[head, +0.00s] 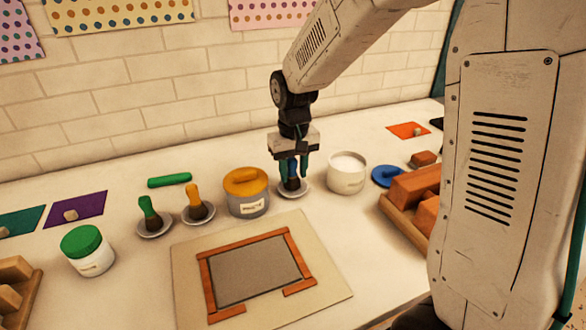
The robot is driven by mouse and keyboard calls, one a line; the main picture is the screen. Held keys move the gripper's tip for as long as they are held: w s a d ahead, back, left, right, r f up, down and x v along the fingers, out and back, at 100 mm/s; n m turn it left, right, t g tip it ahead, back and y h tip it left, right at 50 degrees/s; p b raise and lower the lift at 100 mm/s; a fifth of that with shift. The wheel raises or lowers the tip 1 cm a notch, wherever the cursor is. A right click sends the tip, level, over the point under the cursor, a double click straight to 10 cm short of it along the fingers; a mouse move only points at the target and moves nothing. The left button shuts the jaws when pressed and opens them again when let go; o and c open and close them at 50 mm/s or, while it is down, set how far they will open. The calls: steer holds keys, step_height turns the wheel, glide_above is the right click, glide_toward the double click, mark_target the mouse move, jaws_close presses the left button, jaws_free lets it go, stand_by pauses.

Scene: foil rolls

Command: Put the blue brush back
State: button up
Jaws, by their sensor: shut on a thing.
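The blue brush (292,183) stands upright, its dark bristles down at a small pale saucer (303,192). My gripper (291,168) points straight down, with its fingers shut on the blue brush's handle. The fingers hide much of the handle. The bristles are over or on the saucer; I cannot tell whether they touch it. The green brush (150,214) and the yellow brush (195,203) each stand on a saucer of their own to the left.
A yellow-lidded jar (247,203) stands left of my gripper and an open white jar (347,174) right of it. A blue lid (388,176) and a wooden tray (400,221) lie further right. A framed board (335,288) is in front. A green-lidded jar (95,263) is at left.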

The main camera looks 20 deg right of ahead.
steer(key=shift+f, duration=0.35)
stand_by(0.4)
steer(key=o, duration=1.5)
steer(key=shift+o, duration=0.2)
steer(key=shift+r, duration=4.5)
steer(key=s+d+r, duration=0.1)
steer(key=s+r, duration=0.1)
steer(key=s, duration=1.1)
steer(key=s+d+r+t, duration=0.1)
steer(key=s+d+r, duration=0.1)
steer(key=s, duration=1.2)
steer(key=shift+s+r, duration=0.2)
